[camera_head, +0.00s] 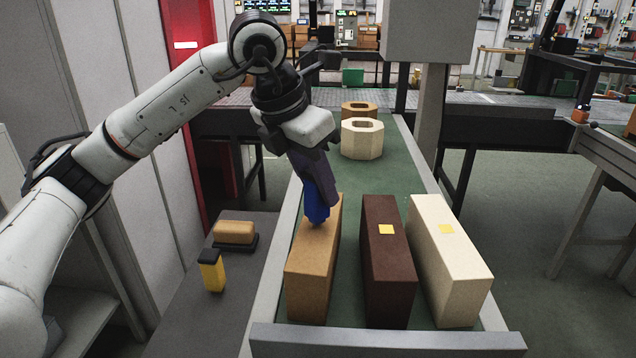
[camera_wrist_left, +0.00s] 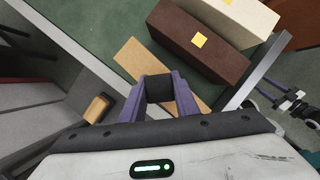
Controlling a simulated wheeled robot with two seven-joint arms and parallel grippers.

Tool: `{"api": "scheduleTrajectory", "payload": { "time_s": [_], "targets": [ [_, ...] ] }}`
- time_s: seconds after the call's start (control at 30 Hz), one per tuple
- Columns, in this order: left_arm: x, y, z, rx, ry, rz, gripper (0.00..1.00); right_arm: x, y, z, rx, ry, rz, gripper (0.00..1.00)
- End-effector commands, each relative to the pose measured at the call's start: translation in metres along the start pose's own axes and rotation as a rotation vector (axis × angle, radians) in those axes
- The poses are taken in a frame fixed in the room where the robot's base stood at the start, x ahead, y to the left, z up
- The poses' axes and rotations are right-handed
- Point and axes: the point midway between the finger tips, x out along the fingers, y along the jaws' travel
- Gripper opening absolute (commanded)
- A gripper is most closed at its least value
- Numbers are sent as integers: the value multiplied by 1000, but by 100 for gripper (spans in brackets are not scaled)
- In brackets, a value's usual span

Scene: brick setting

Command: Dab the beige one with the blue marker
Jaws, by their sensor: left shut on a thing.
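My left gripper (camera_head: 318,185) is shut on a blue marker (camera_head: 317,207), pointing down. In the left wrist view the purple fingers (camera_wrist_left: 160,92) close on the marker's dark end (camera_wrist_left: 158,88). The marker's tip is at the top of the tan-beige block (camera_head: 309,275), the left of three upright blocks; I cannot tell if it touches. A dark brown block (camera_head: 388,285) stands in the middle and a cream block (camera_head: 450,275) on the right. Each has a yellow square on top. No square shows on the tan block's visible top.
The blocks stand on a green conveyor (camera_head: 385,165) with grey rails and an end bar (camera_head: 388,340). Behind are a cream octagonal piece (camera_head: 362,140) and a brown one (camera_head: 358,109). A side shelf holds a yellow black-topped item (camera_head: 212,274) and a tan-topped pad (camera_head: 235,232).

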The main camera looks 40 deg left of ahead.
Motion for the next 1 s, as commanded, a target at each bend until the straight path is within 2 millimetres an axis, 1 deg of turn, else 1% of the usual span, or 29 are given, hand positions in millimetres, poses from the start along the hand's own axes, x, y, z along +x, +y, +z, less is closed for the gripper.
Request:
{"api": "scheduleTrajectory", "payload": {
  "time_s": [1.0],
  "targets": [
    [9,0,-4,0,0,0,14,5,1,7,1,-3,1,47]
  ]
}}
